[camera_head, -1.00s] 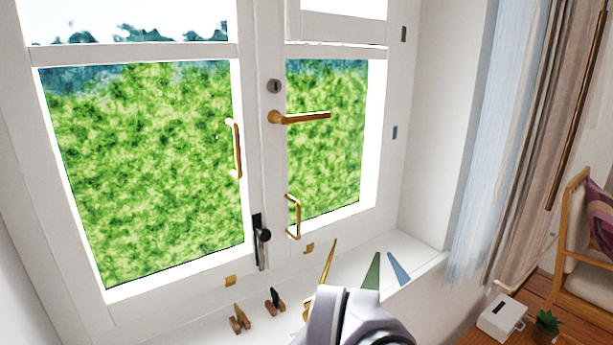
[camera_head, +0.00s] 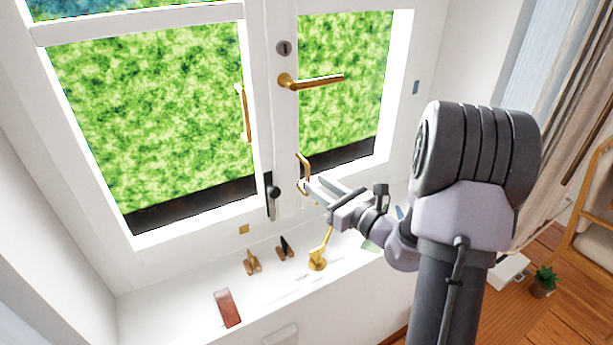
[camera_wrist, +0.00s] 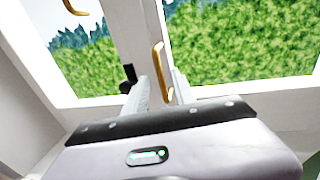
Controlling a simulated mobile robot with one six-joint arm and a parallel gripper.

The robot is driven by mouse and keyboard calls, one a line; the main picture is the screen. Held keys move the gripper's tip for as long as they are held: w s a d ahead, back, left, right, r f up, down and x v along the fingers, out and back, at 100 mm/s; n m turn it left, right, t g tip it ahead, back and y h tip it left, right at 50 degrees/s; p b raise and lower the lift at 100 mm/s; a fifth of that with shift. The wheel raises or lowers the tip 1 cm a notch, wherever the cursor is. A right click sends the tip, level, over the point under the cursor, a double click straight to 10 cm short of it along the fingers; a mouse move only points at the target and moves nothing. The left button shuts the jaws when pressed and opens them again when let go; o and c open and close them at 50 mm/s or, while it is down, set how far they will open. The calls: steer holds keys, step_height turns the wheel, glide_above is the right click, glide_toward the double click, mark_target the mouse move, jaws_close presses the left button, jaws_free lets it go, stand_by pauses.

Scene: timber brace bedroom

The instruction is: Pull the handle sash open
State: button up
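The handle sash (camera_head: 391,95) is the right window sash, and it looks shut. It carries a gold lever handle (camera_head: 318,81), lying horizontal, and a gold pull handle (camera_head: 300,171) low on its left stile. My gripper (camera_head: 313,184) is at the lower pull handle. In the wrist view, my gripper (camera_wrist: 160,76) has its two fingers apart, with the pull handle (camera_wrist: 157,62) showing between them. I cannot tell whether a finger touches it. My gripper partly covers the handle's lower end.
The left sash (camera_head: 190,222) has its own gold pull handle (camera_head: 244,113). A black latch (camera_head: 272,194) sits at the middle joint. Small wedges (camera_head: 285,248), a gold stay (camera_head: 318,260) and a brown block (camera_head: 227,307) are on the sill. A curtain (camera_head: 575,110) hangs at right.

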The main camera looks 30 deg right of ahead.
mark_target(307, 195)
steer(key=x, duration=0.4)
steer(key=shift+w+a, duration=0.1)
steer(key=shift+w, duration=0.2)
jaws_close()
stand_by(1.1)
